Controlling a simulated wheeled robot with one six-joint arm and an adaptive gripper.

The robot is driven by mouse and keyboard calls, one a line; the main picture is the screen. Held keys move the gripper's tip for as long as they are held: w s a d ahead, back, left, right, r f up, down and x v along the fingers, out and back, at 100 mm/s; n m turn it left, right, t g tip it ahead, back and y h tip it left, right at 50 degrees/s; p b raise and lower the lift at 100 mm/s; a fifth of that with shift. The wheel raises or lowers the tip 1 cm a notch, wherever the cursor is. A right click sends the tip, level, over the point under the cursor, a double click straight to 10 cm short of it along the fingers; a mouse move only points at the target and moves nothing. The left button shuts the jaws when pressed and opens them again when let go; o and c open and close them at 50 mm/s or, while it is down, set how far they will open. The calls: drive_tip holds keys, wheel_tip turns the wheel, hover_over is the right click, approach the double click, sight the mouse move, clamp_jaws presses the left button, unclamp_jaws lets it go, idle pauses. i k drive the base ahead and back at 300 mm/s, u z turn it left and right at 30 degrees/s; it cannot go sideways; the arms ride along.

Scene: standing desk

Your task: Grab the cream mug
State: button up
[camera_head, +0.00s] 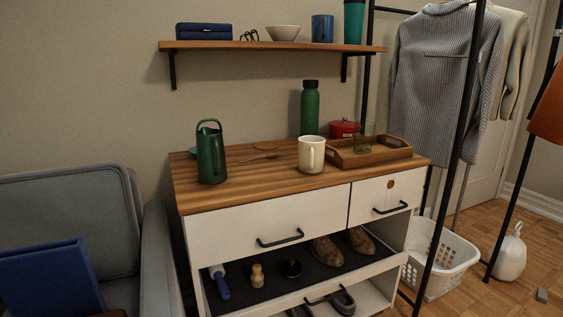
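The cream mug (311,155) stands upright on the wooden top of a white cabinet (240,182), near the middle. Its handle faces the front. It is just left of a wooden tray (345,159) and in front of a tall green bottle (310,110); whether it touches the tray I cannot tell. My gripper is not in view.
A dark green watering can (211,158) stands to the left, with a wooden spoon (260,157) between it and the mug. A red pot (344,129) sits behind the tray, which holds a clear glass (367,145). A wall shelf (270,46) hangs above.

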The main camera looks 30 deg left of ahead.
sight(311, 149)
drive_tip(key=u, duration=1.05)
drive_tip(key=i, duration=0.2)
drive_tip(key=u, duration=0.05)
